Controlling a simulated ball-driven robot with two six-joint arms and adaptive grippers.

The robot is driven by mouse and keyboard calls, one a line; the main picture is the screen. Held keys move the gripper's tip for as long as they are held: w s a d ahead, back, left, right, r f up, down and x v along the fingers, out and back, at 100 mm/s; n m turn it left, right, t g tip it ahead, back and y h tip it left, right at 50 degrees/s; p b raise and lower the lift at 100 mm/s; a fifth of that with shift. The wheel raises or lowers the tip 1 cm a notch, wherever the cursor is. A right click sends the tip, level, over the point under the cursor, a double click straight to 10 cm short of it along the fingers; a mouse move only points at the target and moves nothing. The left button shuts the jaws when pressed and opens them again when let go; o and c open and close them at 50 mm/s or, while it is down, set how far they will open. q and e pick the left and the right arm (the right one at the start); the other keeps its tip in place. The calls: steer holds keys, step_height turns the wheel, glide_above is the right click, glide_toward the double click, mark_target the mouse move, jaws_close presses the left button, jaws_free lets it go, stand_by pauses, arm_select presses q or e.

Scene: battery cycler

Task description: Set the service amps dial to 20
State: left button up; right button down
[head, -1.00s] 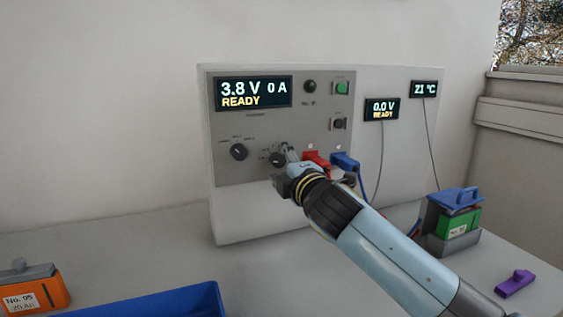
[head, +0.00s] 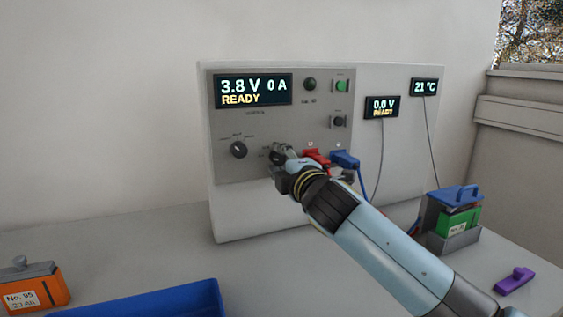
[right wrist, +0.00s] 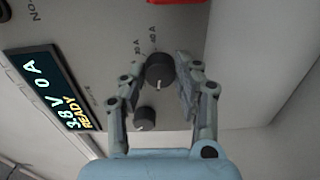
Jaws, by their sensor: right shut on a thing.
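The amps dial (head: 277,156) is a dark round knob on the lower right of the grey charger panel (head: 225,125). My right gripper (head: 286,163) is at it, partly covering it in the head view. In the right wrist view the dial (right wrist: 160,69) sits between the two fingers of my right gripper (right wrist: 158,88), which is shut on it. A white mark shows on the dial's lower part in that view, and scale labels reading like 20 A and 40 A lie above it. The charger display (head: 253,91) reads 3.8 V, 0 A, READY. My left gripper is not in view.
A second knob (head: 238,149) is left of the dial. Red (head: 317,157) and blue (head: 345,160) plugs sit close to my right gripper. A green battery (head: 459,222) stands in a holder at right. A blue tray (head: 165,303) and orange battery (head: 35,289) are front left.

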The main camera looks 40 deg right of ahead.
steer(key=shift+m, duration=0.4)
steer(key=m+b, duration=0.1)
steer(key=m, duration=0.2)
steer(key=shift+f+b, duration=0.15)
steer(key=shift+b, duration=0.15)
steer(key=m+b, duration=0.1)
steer(key=m, duration=0.3)
steer(key=shift+m+b, duration=0.3)
steer(key=shift+b, duration=0.05)
steer(key=m+b, duration=0.1)
steer(key=m, duration=0.2)
steer(key=shift+m, duration=0.3)
steer(key=shift+m+b, duration=0.8)
steer(key=shift+m, duration=1)
steer(key=c, duration=1)
jaws_free()
steer(key=shift+o, duration=0.2)
